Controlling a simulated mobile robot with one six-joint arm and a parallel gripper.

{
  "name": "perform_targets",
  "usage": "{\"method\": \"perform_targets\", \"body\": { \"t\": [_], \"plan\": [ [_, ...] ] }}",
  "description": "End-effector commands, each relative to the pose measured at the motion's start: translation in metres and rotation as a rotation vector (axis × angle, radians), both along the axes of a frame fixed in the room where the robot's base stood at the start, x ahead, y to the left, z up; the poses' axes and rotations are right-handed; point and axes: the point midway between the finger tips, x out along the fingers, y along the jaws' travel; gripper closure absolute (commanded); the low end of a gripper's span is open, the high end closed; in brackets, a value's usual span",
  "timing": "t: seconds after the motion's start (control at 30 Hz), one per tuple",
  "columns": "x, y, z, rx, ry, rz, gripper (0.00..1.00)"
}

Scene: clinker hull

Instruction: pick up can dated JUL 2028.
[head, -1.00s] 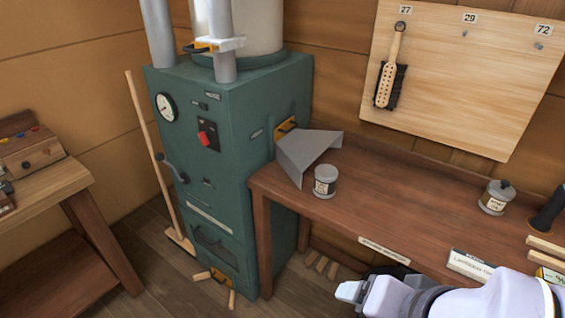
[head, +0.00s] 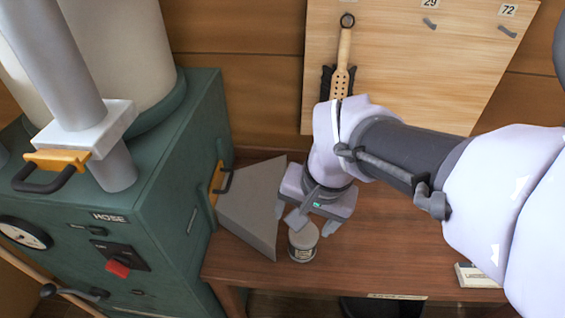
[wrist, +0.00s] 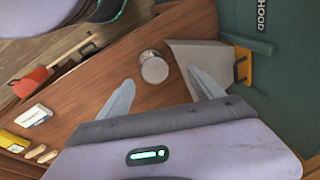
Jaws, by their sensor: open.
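A small grey can (head: 303,242) with a pale label stands upright on the wooden bench (head: 390,262), beside the grey metal hood. Its label is too small to read. In the wrist view the can (wrist: 153,68) lies ahead of the gap between my fingers. My gripper (head: 312,224) is open and empty above the bench, just behind the can in the head view. Its fingers (wrist: 160,88) are spread apart in the wrist view, and I see no contact with the can.
The grey hood (head: 252,208) juts from the green machine (head: 165,190) close to the can's left. A pegboard (head: 410,70) with a hanging tool stands behind. A white block (wrist: 33,115) and a yellow item (wrist: 12,141) lie farther along the bench.

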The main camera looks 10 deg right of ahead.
Motion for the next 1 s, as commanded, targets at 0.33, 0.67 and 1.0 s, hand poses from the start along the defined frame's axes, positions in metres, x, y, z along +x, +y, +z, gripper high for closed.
{"method": "perform_targets", "body": {
  "t": [0.33,0.67,1.0],
  "plan": [
    [0.049,-0.015,-0.013,-0.06,0.227,-0.122,0.24],
    [0.05,-0.017,-0.105,-0.065,0.244,-0.133,0.24],
    [0.052,-0.018,-0.152,-0.065,0.24,-0.133,0.24]
  ]
}}
